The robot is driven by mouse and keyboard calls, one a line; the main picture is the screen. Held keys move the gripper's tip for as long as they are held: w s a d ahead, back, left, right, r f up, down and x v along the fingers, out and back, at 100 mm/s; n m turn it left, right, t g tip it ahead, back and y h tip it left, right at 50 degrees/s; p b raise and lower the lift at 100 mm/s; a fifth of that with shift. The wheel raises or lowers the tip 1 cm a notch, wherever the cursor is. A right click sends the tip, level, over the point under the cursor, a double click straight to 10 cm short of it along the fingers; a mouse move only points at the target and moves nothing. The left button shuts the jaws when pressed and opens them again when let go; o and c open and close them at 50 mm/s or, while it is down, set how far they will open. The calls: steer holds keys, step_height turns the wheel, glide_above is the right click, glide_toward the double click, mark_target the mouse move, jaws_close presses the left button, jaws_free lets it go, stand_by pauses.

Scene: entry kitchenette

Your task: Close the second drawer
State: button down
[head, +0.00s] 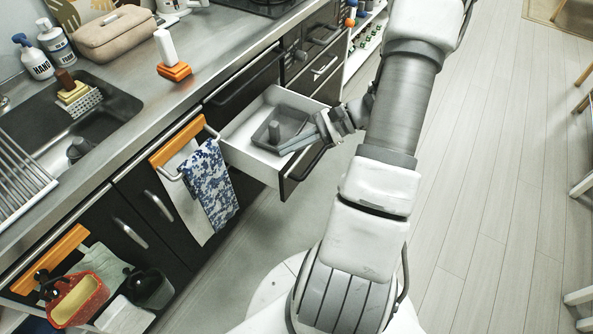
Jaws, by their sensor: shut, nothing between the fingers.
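The open drawer (248,158) is pulled out from the dark counter front, below a closed top drawer front (243,84). It has white walls and a dark front panel facing the floor side. A grey tray-like item (268,136) with a small upright piece lies inside it. My gripper (319,128) reaches in from the right and is over the drawer's front edge, with its fingers shut and empty. I cannot tell whether it touches the drawer front. My wrist hides part of the drawer's right corner.
A patterned blue towel (208,185) hangs on a rail left of the drawer. The sink (107,109), soap bottles (36,62) and an orange-based brush (174,71) are on the counter. Grey floor (490,170) lies open to the right. A closed drawer stack (317,70) stands beyond.

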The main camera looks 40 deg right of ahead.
steer(key=s+d+f+m+t+b, duration=0.25)
steer(key=d+f+m+t, duration=0.3)
steer(key=f, duration=0.35)
steer(key=m+t+h+b, duration=0.2)
steer(key=m+t+h, duration=0.35)
steer(key=m, duration=0.25)
glide_toward(291, 166)
steer(key=shift+t+y, duration=0.3)
steer(key=shift+y, duration=0.05)
steer(key=x, duration=0.2)
steer(key=b+x, duration=0.1)
steer(key=x, duration=0.3)
steer(key=shift+f+b, duration=0.35)
steer(key=shift+w+a, duration=0.1)
steer(key=shift+w, duration=0.3)
steer(key=b+x, duration=0.2)
steer(key=x, duration=2.2)
steer(key=shift+s, duration=0.1)
